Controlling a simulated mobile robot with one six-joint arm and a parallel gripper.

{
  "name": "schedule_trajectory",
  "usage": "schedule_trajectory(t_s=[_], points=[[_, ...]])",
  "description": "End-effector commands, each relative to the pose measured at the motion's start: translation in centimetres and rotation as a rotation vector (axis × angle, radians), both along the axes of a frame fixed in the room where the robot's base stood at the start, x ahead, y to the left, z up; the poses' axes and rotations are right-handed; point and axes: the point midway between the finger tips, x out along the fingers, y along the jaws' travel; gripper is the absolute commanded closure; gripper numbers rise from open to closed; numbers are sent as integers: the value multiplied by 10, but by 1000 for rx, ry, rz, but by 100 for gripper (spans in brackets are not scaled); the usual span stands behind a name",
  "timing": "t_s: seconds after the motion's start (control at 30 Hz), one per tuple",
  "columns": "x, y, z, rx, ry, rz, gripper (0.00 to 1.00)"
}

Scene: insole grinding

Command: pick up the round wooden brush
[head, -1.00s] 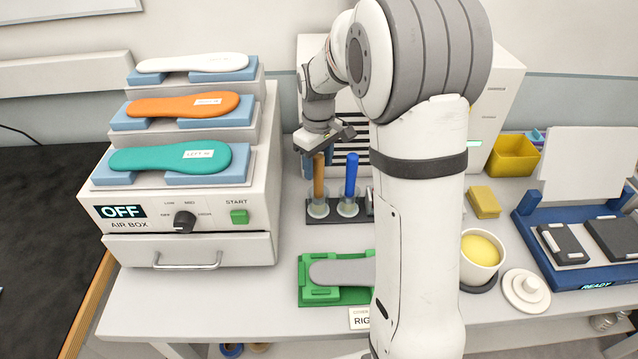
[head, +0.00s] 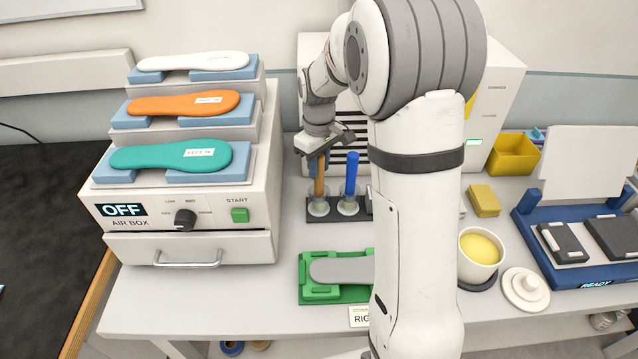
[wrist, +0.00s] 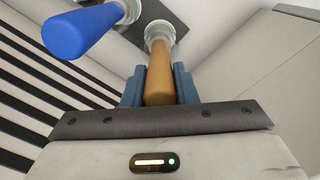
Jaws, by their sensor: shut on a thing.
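The round wooden brush (head: 320,178) has a brown handle and stands upright in a clear cup of the dark rack (head: 333,216). Its lower end is inside the cup. My gripper (head: 320,161) is above the rack with its blue fingers on either side of the handle's top. In the wrist view the fingers of my gripper (wrist: 160,90) are closed on the brown brush handle (wrist: 160,75). A blue-handled tool (head: 351,174) stands in the cup just to the right; it also shows in the wrist view (wrist: 80,32).
The air box (head: 180,215) with insoles on its steps stands to the left. A green fixture (head: 320,291) with a grey insole lies in front of the rack. A white cup (head: 480,262) with yellow contents, a yellow block (head: 484,201) and a yellow bin (head: 513,155) are to the right.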

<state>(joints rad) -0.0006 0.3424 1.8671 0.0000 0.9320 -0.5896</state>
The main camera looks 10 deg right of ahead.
Motion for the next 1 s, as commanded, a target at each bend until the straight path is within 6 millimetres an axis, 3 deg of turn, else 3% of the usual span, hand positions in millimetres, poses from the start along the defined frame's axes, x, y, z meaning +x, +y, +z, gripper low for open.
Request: schedule_trajectory(t_s=[0.27, 0.7, 1.0], points=[[1, -1, 14, 0, -5, -2, 94], [1, -1, 92, 0, -4, -1, 94], [0, -1, 101, 0, 0, -1, 94]])
